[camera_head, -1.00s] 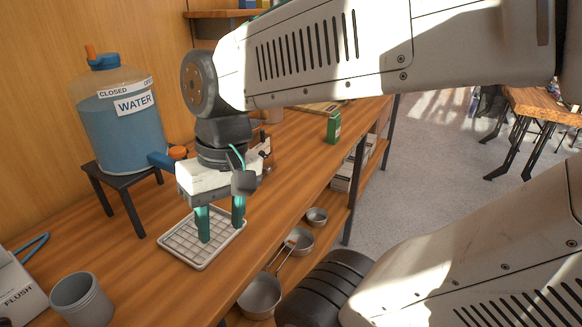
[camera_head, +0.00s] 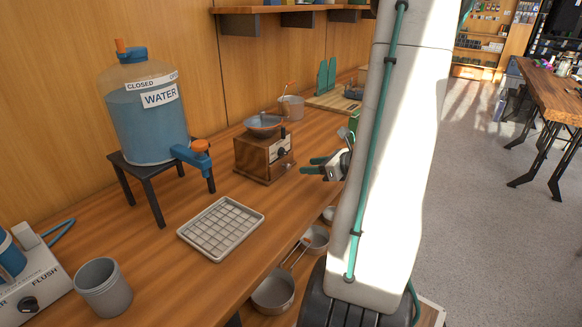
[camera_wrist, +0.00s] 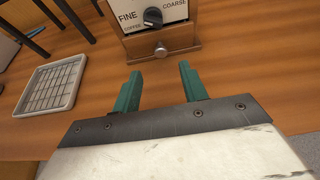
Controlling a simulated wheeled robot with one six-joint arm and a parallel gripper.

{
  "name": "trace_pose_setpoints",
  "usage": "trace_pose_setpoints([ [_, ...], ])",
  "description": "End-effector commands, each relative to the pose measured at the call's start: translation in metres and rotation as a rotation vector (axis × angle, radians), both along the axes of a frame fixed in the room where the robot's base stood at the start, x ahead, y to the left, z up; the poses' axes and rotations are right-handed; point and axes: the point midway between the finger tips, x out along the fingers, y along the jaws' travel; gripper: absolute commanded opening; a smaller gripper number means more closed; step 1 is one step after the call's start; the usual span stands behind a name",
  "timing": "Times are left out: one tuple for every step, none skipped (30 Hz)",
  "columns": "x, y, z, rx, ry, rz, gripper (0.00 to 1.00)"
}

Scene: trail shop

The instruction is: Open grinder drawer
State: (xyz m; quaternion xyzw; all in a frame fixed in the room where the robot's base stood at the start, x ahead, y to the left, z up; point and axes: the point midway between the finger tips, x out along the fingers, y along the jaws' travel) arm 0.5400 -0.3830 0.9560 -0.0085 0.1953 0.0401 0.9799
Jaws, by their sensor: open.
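The grinder (camera_head: 264,150) is a wooden box with a metal bowl on top, standing on the counter. In the wrist view, its front shows a white dial plate (camera_wrist: 152,14) marked FINE and COARSE. Below the plate is the wooden drawer front (camera_wrist: 180,42) with a round metal knob (camera_wrist: 161,49). The drawer looks closed. My gripper (camera_wrist: 158,80) is open and empty, its two green fingers pointing at the drawer front, short of the knob. In the head view my gripper (camera_head: 312,166) is to the right of the grinder, apart from it.
A drip tray (camera_head: 221,228) lies on the counter, front left of the grinder. A water jug (camera_head: 146,122) stands on a black stand with its tap towards the grinder. A grey cup (camera_head: 103,287) is nearer. Metal pans (camera_head: 274,290) sit on the shelf below.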

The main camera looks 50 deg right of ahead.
Motion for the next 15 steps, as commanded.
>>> trace_pose_setpoints([
  [0.003,-0.001,-0.003,0.006,-0.001,-0.008,0.43],
  [0.006,-0.001,-0.004,0.006,-0.001,-0.007,0.43],
  [0.012,0.0,-0.006,0.005,-0.002,-0.005,0.43],
  [0.016,0.0,-0.008,0.005,-0.002,-0.004,0.43],
  [0.021,0.001,-0.009,0.005,-0.001,-0.003,0.43],
  [0.027,0.002,-0.012,0.005,-0.001,-0.003,0.43],
  [0.032,0.002,-0.014,0.006,0.0,-0.002,0.43],
  [0.037,0.003,-0.016,0.006,0.0,-0.002,0.43],
  [0.042,0.003,-0.019,0.005,0.0,-0.002,0.43],
  [0.047,0.004,-0.02,0.004,-0.001,-0.002,0.43],
  [0.051,0.004,-0.022,0.004,-0.001,-0.002,0.43],
  [0.055,0.004,-0.024,0.004,-0.001,-0.002,0.43],
  [0.058,0.004,-0.025,0.003,-0.001,-0.002,0.43],
  [0.061,0.004,-0.026,0.003,-0.001,-0.002,0.43],
  [0.064,0.004,-0.027,0.002,-0.001,-0.003,0.43],
])
